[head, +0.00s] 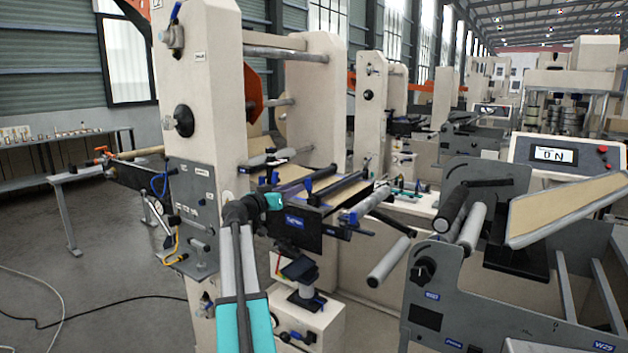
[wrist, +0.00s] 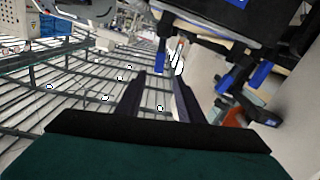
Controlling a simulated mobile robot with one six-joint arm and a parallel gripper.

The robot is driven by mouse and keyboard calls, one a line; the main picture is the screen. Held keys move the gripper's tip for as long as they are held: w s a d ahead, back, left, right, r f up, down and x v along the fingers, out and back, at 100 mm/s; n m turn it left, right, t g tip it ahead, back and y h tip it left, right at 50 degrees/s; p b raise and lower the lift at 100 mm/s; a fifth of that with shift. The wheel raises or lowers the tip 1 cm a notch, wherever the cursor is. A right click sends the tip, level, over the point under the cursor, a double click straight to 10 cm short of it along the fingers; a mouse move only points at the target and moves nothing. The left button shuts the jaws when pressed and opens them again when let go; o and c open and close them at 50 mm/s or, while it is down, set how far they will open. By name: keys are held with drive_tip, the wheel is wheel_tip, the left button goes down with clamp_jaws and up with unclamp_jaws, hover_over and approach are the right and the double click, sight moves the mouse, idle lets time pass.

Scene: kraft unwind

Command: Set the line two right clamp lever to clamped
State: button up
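My gripper (wrist: 158,78) shows in the wrist view as two dark fingers standing apart, with nothing between them. In the head view its teal wrist end (head: 273,201) is at the near machine, by the dark panel (head: 312,236) with a blue label; the fingers cannot be made out there. In the wrist view, blue-handled parts (wrist: 264,68) hang from a dark bar right of the fingers. A narrow blue piece (wrist: 160,52) and a pale, red-marked piece (wrist: 177,55) are just beyond the fingertips. Blue clamp-like parts (head: 308,186) show on the machine's table. I cannot tell which is the line two right clamp lever.
A tall cream machine frame (head: 205,100) stands left of my wrist. A grey roller (head: 388,262) and black bar project at right. A grey stand with a display (head: 551,154) is further right. Open floor (head: 95,260) lies at left.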

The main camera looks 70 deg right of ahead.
sight(310, 181)
drive_tip(key=shift+d+r, duration=0.1)
drive_tip(key=shift+r, duration=0.05)
drive_tip(key=shift+p+x, duration=1.8)
drive_tip(key=shift+x, duration=5.1)
drive_tip(key=shift+c, duration=0.2)
clamp_jaws()
